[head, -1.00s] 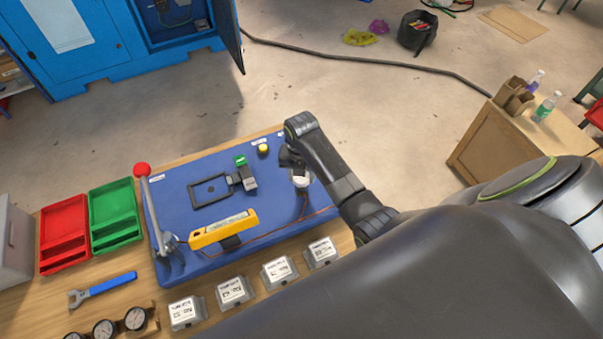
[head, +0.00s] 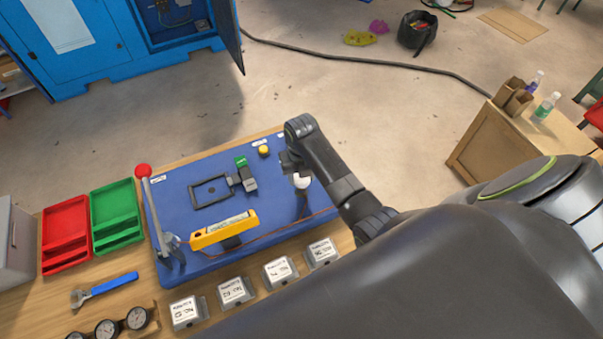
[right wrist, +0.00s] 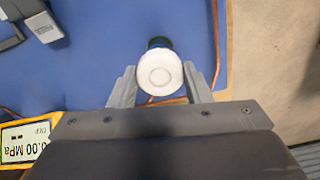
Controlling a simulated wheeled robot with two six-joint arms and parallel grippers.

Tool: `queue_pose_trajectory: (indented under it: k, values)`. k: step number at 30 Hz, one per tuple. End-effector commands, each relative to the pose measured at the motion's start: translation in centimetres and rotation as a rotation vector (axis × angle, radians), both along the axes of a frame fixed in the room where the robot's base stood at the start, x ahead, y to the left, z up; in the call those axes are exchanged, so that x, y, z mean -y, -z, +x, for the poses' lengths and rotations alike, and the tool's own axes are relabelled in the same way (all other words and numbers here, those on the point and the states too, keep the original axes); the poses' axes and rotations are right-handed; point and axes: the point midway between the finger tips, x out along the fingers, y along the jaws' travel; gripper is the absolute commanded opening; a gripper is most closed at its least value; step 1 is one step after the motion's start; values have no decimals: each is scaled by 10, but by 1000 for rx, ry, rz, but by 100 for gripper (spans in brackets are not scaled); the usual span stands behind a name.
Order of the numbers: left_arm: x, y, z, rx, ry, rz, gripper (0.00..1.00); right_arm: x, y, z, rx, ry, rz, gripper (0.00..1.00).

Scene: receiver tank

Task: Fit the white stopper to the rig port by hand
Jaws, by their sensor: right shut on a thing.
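The white stopper (head: 302,183) is a round white piece over the right part of the blue rig board (head: 270,205). In the right wrist view its round face (right wrist: 160,72) sits between the two fingers of my right gripper (right wrist: 160,88), which is shut on it. In the head view the right gripper (head: 295,168) is partly hidden by its own arm. A dark post (head: 301,207) shows just below the stopper; a dark blue-green part (right wrist: 157,43) shows behind it in the wrist view. I cannot tell whether the stopper touches the port. My left gripper is not in view.
On the board are a yellow pressure gauge (head: 222,229), a red-knobbed lever (head: 150,205), a black frame (head: 211,191) and a yellow button (head: 264,151). Several labelled grey boxes (head: 235,291) line the near edge. Red (head: 66,234) and green (head: 116,214) trays stand left.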

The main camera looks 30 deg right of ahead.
Motion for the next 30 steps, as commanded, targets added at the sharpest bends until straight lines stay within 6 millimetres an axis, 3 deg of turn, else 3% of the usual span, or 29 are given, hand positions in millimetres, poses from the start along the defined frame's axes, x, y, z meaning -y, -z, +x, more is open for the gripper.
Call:
queue_pose_trajectory:
  k: [30]
  values:
    - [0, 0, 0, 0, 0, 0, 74, 0, 8, 0, 0, 0, 0, 0]
